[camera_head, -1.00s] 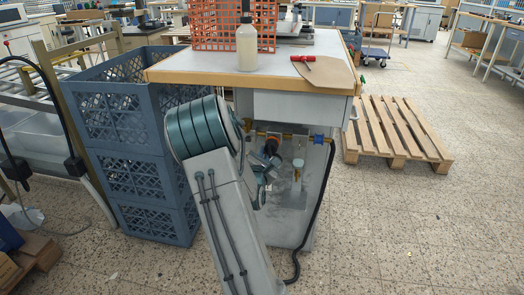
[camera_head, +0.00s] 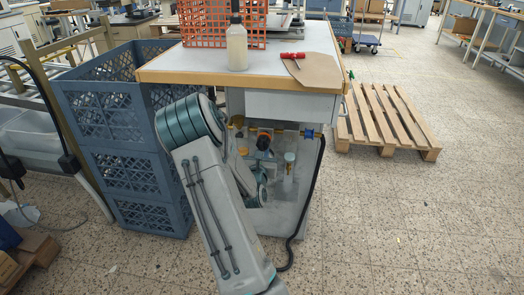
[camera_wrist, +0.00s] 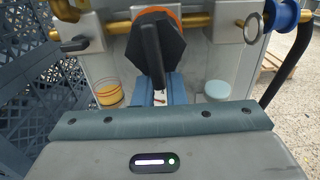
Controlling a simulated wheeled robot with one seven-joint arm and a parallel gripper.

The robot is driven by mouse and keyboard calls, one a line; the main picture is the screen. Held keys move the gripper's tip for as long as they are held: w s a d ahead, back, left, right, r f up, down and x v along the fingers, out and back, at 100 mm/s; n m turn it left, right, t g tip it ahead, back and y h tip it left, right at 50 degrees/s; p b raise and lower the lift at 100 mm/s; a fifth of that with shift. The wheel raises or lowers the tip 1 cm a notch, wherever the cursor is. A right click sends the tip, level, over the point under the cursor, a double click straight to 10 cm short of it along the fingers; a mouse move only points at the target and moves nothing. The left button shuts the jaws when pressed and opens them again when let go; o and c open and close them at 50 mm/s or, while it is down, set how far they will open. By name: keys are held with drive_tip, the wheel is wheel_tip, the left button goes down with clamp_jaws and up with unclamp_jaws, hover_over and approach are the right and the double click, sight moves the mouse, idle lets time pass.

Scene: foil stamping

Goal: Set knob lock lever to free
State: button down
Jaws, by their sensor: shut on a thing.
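A black faceted knob (camera_wrist: 172,48) with an orange ring behind it sits on a brass pipe under the bench. The knob's orange ring also shows in the head view (camera_head: 265,132). A black lever (camera_wrist: 152,50) stands out in front of the knob and runs down towards my fingers. My gripper (camera_wrist: 160,92) is below the knob, with its two blue-grey fingers on either side of the lever's lower end. It is shut on the lever, though the exact contact is hard to see. In the head view my arm partly hides the gripper.
A blue valve wheel (camera_wrist: 285,14) and a round gauge (camera_wrist: 253,28) are at the right of the pipe. A capped jar (camera_wrist: 217,90) and an amber jar (camera_wrist: 109,95) stand below. Blue crates (camera_head: 130,160) are left of the bench (camera_head: 180,68); a black hose (camera_head: 312,195) hangs right.

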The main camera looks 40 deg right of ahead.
drive_tip(key=shift+f, duration=0.1)
idle(0.3)
drive_tip(key=c, duration=1.5)
unclamp_jaws()
drive_tip(key=shift+s, duration=0.1)
drive_tip(key=shift+p+v, duration=2.25)
drive_tip(key=shift+v, duration=4.65)
